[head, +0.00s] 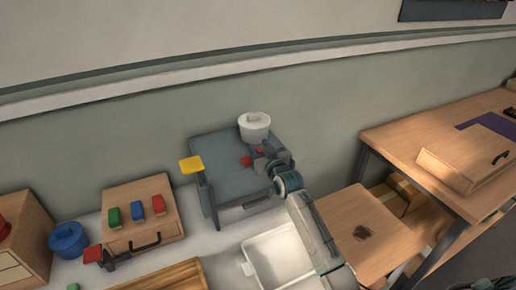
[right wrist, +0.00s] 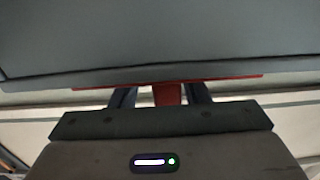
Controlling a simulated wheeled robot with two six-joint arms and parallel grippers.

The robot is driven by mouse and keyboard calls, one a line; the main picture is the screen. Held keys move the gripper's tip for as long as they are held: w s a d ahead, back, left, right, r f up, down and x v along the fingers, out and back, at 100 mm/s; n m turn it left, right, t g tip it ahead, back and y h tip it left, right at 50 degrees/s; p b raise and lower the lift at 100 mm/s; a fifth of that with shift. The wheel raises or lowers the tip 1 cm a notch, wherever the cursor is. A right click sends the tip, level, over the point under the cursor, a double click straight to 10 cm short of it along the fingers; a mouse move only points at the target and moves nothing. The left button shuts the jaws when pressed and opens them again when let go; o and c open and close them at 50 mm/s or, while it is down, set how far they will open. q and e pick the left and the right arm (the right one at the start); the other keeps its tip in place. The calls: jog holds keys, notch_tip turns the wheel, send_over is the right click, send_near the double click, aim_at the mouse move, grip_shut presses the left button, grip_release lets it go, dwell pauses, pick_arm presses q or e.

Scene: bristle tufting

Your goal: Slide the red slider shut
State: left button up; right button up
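The red slider shows in the right wrist view as a red tab (right wrist: 167,94) standing below a thin red strip along the lower edge of a grey panel. In the head view small red parts (head: 247,161) show on the grey box-like unit (head: 238,182), close to my right gripper (head: 262,163). In the right wrist view the two dark fingers of my right gripper (right wrist: 160,97) stand on either side of the tab. A light gap shows between the left finger and the tab, so the gripper looks open around it.
A white pot (head: 254,127) stands on the grey unit, and a yellow plate (head: 191,165) is at its left. A white tray (head: 282,256) is in front. A wooden box (head: 142,193) with coloured blocks and a blue pot (head: 68,240) stand left. A wooden desk (head: 405,140) is at right.

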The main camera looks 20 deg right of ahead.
jog(key=shift+s+a+f, duration=0.1)
jog(key=shift+s, duration=0.4)
jog(key=s+b, duration=0.3)
jog(key=s, duration=0.6)
jog(key=shift+s+d, duration=0.3)
jog(key=shift+s, duration=0.1)
